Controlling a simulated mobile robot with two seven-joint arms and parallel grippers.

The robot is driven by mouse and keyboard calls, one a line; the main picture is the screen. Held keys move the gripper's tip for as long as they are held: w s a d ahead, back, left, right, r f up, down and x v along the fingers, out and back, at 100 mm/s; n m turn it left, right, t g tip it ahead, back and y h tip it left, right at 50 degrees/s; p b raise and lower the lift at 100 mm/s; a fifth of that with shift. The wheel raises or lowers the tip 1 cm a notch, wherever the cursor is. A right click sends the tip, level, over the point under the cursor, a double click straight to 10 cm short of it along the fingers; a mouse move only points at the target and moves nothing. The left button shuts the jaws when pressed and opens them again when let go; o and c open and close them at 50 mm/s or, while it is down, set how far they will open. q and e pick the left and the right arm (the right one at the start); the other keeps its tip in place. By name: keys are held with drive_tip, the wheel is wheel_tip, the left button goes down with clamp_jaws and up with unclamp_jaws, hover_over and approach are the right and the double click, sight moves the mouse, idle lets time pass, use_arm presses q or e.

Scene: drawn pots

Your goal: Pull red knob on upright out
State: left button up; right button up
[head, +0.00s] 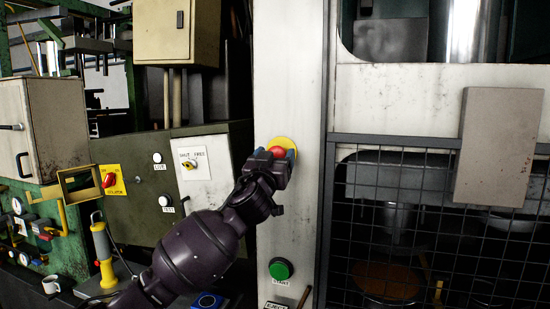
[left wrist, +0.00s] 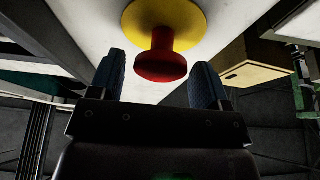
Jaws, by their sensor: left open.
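The red knob (head: 277,151) sits on a yellow round plate (head: 288,143) on the pale upright (head: 287,60). In the left wrist view the red knob (left wrist: 161,62) has a broad head on a narrower stem, in front of the yellow plate (left wrist: 165,18). My left gripper (head: 275,155) is at the knob in the head view and hides its lower part. In the left wrist view my left gripper (left wrist: 163,82) is open, with one blue-padded finger on each side of the knob head and gaps between. My right gripper is not in view.
A green START button (head: 281,269) is low on the same upright. A wire mesh guard (head: 430,220) is to the right, with a grey box (head: 499,146) at its top. A switch panel (head: 190,165) and a red isolator switch (head: 109,180) are to the left.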

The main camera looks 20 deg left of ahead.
use_arm(q)
drive_tip(key=b+v, duration=0.2)
drive_tip(key=v, duration=0.8)
drive_tip(key=shift+s+f, duration=0.2)
drive_tip(key=shift+s, duration=0.15)
